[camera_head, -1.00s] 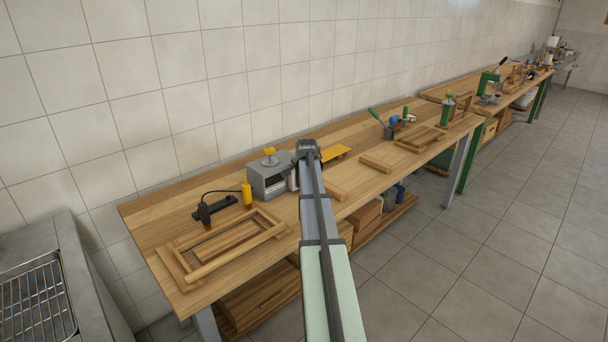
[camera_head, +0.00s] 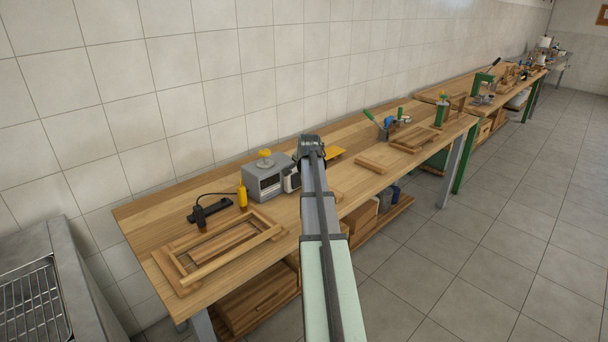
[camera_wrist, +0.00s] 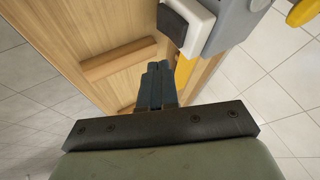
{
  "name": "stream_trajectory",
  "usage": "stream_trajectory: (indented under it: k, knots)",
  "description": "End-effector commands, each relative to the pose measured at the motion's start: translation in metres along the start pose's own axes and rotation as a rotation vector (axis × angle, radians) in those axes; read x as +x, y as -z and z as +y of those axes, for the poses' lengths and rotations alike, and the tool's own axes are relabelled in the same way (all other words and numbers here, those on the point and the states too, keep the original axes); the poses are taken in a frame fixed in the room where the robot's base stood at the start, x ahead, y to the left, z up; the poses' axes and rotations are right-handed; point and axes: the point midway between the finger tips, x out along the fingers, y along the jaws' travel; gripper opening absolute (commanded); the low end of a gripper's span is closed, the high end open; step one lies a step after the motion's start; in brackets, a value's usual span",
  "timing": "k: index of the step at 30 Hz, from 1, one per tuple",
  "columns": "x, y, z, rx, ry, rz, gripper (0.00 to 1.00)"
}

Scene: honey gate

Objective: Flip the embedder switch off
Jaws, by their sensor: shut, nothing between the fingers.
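The embedder (camera_head: 262,182) is a grey box with a yellow knob on top, standing on the wooden bench. It also shows at the top right of the wrist view (camera_wrist: 236,22). Its switch (camera_wrist: 178,22) is a dark rocker on a white housing at the side of the box. I cannot tell its on or off position. My gripper (camera_wrist: 157,82) is shut and empty, with its fingertips just below the switch in the wrist picture and apparently apart from it. In the head view my gripper (camera_head: 310,146) is beside the embedder's right side, its fingertips hidden.
A yellow-handled tool (camera_head: 242,194) with a cable and a dark holder (camera_head: 210,210) lie left of the embedder. A wooden frame (camera_head: 222,248) lies at the front left. Wooden bars (camera_head: 371,164) and clamps lie further right. A tiled wall stands behind the bench.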

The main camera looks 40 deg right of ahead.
Motion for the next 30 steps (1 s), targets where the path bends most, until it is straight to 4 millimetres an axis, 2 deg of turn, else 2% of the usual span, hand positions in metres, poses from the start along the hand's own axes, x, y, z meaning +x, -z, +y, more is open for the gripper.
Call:
stream_trajectory:
  k: [1, 6, 12, 30]
  knots:
    - [-0.011, 0.000, -0.002, 0.000, 0.002, 0.002, 0.00]
    - [-0.035, 0.001, -0.008, 0.000, 0.002, 0.002, 0.00]
    - [-0.052, 0.002, -0.012, 0.000, 0.001, 0.001, 0.00]
    - [-0.057, 0.002, -0.013, 0.000, 0.000, 0.000, 0.00]
